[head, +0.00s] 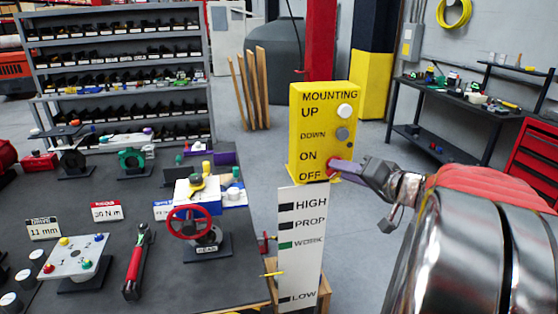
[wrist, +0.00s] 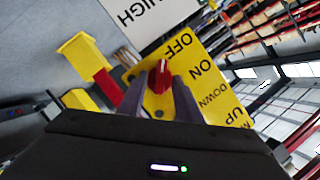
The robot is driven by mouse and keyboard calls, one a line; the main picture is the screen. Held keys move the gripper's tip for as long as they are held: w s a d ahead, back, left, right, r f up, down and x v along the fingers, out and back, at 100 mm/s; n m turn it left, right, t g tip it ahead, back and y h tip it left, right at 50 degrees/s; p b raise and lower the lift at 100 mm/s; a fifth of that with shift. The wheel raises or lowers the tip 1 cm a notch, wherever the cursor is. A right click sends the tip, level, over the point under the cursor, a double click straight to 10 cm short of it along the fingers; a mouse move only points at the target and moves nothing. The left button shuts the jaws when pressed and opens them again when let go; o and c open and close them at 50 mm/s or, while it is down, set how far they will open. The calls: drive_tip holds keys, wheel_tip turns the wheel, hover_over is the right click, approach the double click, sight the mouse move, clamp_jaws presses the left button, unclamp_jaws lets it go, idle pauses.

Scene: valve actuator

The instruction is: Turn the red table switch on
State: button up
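The yellow switch box (head: 309,124) carries the words MOUNTING, UP, DOWN, ON and OFF. Its red switch (head: 332,164) is a small round knob low on the right side, mostly hidden by my gripper (head: 338,167) in the head view. In the wrist view the red switch (wrist: 159,77) lies between the two fingers of my gripper (wrist: 159,83), with a pale mark on the knob. The fingers stand apart on either side of it, with narrow gaps showing. I cannot tell whether either finger touches it.
A white level board (head: 301,240) with HIGH, PROP, WORK and LOW stands just below the box. A dark table (head: 105,270) at left holds a red valve wheel (head: 189,223) and tools. A red post (head: 320,40) rises behind the box. Grey floor is open behind.

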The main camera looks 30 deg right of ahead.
drive_tip(key=shift+w, duration=0.25)
drive_tip(key=shift+c, duration=0.4)
clamp_jaws()
drive_tip(key=shift+s+d+f, duration=0.1)
drive_tip(key=shift+d, duration=0.05)
